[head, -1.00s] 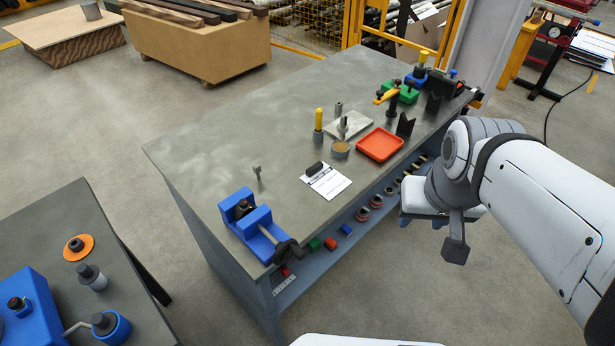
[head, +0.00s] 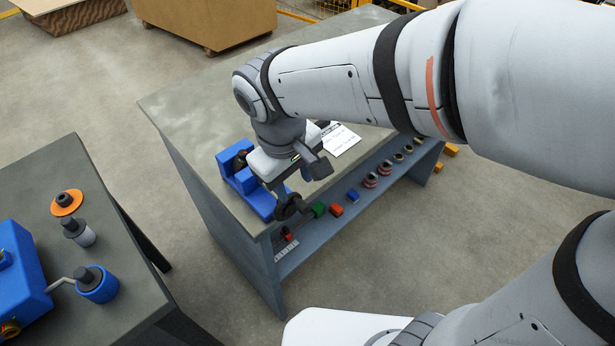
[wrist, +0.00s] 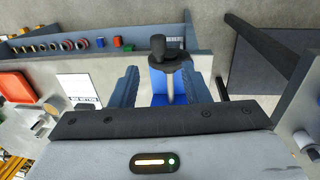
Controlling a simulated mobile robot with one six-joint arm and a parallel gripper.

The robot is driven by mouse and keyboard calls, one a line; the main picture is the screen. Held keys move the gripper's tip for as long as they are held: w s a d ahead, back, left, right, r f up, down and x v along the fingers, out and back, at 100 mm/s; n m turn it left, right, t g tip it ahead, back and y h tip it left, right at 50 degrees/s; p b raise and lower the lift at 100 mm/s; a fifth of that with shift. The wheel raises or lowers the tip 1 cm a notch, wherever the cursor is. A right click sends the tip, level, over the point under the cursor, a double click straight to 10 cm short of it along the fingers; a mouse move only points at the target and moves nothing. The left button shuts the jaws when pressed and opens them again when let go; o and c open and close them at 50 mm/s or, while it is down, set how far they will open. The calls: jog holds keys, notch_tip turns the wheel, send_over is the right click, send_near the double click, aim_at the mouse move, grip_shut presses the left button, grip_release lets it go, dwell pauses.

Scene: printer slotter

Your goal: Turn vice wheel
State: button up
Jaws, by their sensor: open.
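The blue vice (head: 233,163) sits at the near corner of the grey workbench (head: 190,118). Its dark wheel (head: 289,207) sticks out past the bench's front edge; in the wrist view the wheel (wrist: 176,63) and its dark knob (wrist: 158,44) show at the end of a pale screw. My gripper (wrist: 163,75) is open. In the wrist view its two blue-grey fingers stand left and right of the screw, with the wheel just beyond the fingertips. No contact with the wheel shows. In the head view my wrist hangs over the vice and hides part of it.
A paper sheet (head: 342,141) lies on the bench right of my wrist. A lower shelf (head: 300,250) holds several small coloured parts. A second table (head: 95,165) on the left carries a blue device (head: 20,275) and small items.

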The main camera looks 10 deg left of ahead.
aim_at(299, 202)
jog(key=f, duration=0.6)
jog(key=shift+w+d+f, duration=0.35)
jog(key=shift+f, duration=0.05)
jog(key=shift+c, duration=0.4)
